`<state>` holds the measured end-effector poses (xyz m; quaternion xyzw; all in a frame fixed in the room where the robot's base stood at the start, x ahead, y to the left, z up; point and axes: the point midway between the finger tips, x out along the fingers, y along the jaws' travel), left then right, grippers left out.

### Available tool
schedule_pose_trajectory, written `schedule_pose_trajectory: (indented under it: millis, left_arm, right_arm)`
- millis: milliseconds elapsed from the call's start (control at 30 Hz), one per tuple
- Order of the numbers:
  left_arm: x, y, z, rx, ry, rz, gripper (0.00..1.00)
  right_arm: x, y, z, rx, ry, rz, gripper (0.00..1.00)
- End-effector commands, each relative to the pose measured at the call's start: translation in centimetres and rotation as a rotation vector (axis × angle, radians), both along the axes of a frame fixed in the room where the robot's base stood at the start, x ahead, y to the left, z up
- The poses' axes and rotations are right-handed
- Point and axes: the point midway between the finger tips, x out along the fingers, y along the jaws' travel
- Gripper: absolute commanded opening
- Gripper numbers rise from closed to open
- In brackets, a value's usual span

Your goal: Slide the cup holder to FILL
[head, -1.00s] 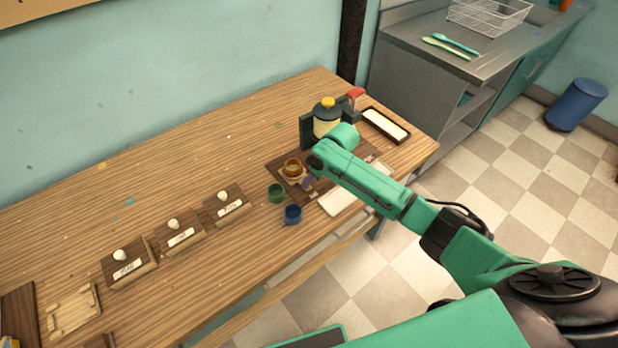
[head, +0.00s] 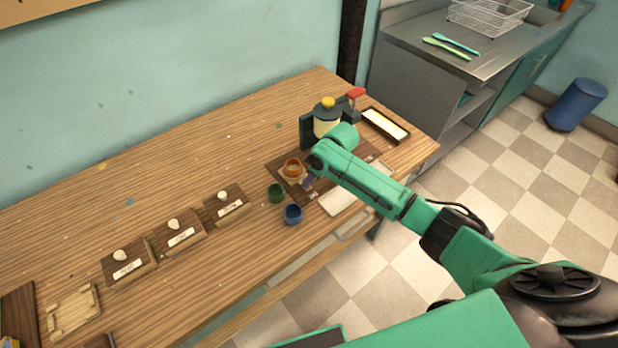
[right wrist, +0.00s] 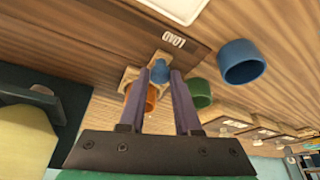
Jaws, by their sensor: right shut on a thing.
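The cup holder (head: 283,178) is a small pale wooden piece on a dark board (head: 276,164), carrying an orange cup (head: 292,167). In the right wrist view, the holder (right wrist: 128,78) has a blue knob (right wrist: 160,72) between the fingers of my right gripper (right wrist: 169,78), which is shut on it. An upside-down LOAD label (right wrist: 173,42) is on the board close to the holder. In the head view, my right arm hides part of the board, and I cannot read a FILL mark. My left gripper is not in view.
A dispenser (head: 326,120) with a yellow cap and red lever stands behind the board. A green cup (head: 275,193) and a blue cup (head: 292,214) stand near the holder. Labelled wooden blocks (head: 180,238) are to the left. The table's back left is clear.

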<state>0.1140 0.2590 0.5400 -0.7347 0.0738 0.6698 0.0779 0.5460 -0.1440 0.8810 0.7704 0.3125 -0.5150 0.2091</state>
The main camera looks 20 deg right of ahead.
Motion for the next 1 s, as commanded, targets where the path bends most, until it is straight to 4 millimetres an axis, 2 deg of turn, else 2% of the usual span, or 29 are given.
schedule_pose_trajectory:
  millis: [233,333,467,700,833,1000]
  left_arm:
    - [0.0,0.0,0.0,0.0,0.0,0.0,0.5]
    - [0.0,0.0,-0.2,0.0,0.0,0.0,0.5]
    - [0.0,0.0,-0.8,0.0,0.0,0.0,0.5]
    - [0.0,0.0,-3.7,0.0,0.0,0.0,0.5]
    - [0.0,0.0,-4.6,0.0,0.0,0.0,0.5]
    - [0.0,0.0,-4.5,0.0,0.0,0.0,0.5]
  right_arm:
    - [0.1,-0.1,0.0,-0.001,-0.002,-0.001,0.0]
    - [0.5,-1.0,0.0,-0.003,-0.001,-0.003,0.0]
    - [1.6,-3.9,-0.2,-0.005,-0.002,-0.006,0.0]
    - [4.1,-9.9,-0.5,-0.003,-0.004,-0.006,0.0]
    - [4.7,-11.6,-0.3,-0.001,-0.002,-0.003,0.0]
    - [4.9,-12.0,0.0,0.003,-0.001,0.001,0.0]
